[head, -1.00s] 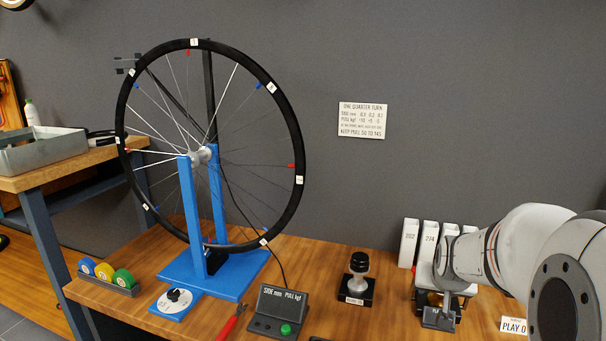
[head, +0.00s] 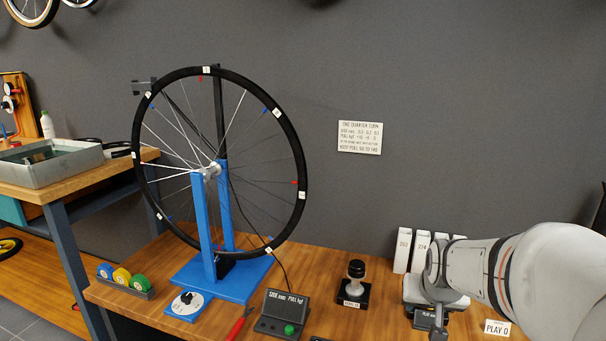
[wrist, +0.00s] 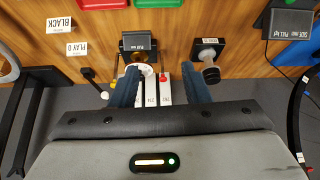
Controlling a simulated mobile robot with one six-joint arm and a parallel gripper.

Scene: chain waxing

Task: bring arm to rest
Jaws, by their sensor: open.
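My arm (head: 495,270) reaches in from the right of the head view over the right end of the wooden bench. My gripper (wrist: 160,78) shows in the wrist view with its two blue fingers spread apart and nothing between them in its grasp. Beyond the fingers are white upright boxes (wrist: 164,92) and a dark device with a label (wrist: 139,42). In the head view the arm's end overlaps that device, and the fingers cannot be made out there.
A spoked wheel (head: 301,165) stands in a blue stand (head: 204,240). A black-topped post (head: 356,282), a dark readout box (head: 283,310), red pliers (head: 238,325) and coloured rolls (head: 122,277) are on the bench. White boxes (head: 403,250) stand near the wall. A grey tray (head: 60,172) is at left.

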